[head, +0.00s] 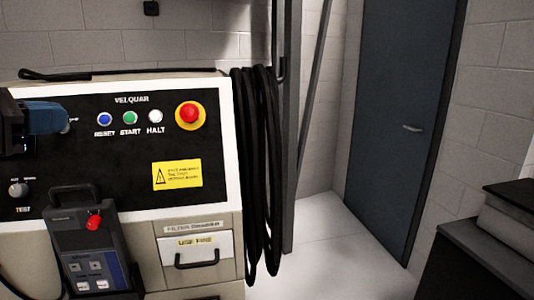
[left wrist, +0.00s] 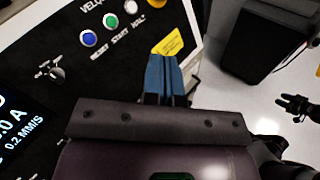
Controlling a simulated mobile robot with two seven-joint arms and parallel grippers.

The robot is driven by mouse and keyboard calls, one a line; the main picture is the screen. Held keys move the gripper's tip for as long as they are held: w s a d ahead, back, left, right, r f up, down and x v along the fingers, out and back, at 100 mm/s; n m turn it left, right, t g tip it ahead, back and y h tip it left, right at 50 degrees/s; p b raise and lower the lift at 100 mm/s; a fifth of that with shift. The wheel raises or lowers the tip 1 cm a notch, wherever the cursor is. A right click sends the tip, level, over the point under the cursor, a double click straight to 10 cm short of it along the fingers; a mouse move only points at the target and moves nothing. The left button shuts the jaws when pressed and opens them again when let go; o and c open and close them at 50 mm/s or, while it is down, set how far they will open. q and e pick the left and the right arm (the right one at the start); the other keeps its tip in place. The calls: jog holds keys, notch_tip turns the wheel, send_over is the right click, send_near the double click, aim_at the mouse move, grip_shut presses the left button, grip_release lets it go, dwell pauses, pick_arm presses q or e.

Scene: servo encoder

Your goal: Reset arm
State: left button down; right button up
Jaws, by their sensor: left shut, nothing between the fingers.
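The control panel (head: 110,160) fills the left of the head view. Its blue RESET button (head: 105,119) sits left of the green START button (head: 130,117) and the white HALT button (head: 155,117). My left gripper (head: 74,119) comes in from the left, shut and empty, with its tips left of the blue button in the picture. In the left wrist view its blue fingers (left wrist: 164,72) are together, and the blue button (left wrist: 88,37) is up and left of them, apart. My right gripper (left wrist: 292,107) seems to show dark and small at the right; its jaws are unclear.
A red emergency knob (head: 188,114) is right of the buttons. A handheld pendant (head: 82,250) hangs low on the panel front, and black cables (head: 258,170) hang at its right side. Open floor (head: 335,240) lies before the blue door (head: 405,120).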

pick_arm(q)
jog(key=s+d+f+n+h, duration=0.1)
jog(key=d+f+n+h, duration=0.1)
jog(key=d+f+h, duration=0.3)
jog(key=s+a+f+m+t+y, duration=0.25)
jog(key=a+f+m+y, duration=0.35)
jog(key=f+m+y, duration=0.8)
jog(key=s+a+f+m+t+y, duration=0.1)
jog(key=s+a+f+m+y, duration=0.2)
jog(key=a+f+m+y, duration=1.15)
jog(key=s+d+f+m+g+h, duration=0.2)
jog(key=s+d+f+g+h, duration=0.55)
jog(key=d+h, duration=0.2)
jog(key=s+d+f+n+g+h, duration=0.3)
jog(key=s+d+f+g+h, duration=0.3)
jog(key=s+d+f, duration=0.5)
jog(key=w+f+m+t, duration=0.1)
jog(key=w+f+t, duration=0.5)
jog(key=f, duration=0.3)
jog(key=shift+w+a+t+y, duration=0.3)
jog(key=shift+w+a+t, duration=0.1)
jog(key=shift+t, duration=0.4)
pick_arm(e)
jog(key=shift+s+d+f, duration=0.25)
jog(key=shift+s+f, duration=0.4)
jog(key=shift+f, duration=0.2)
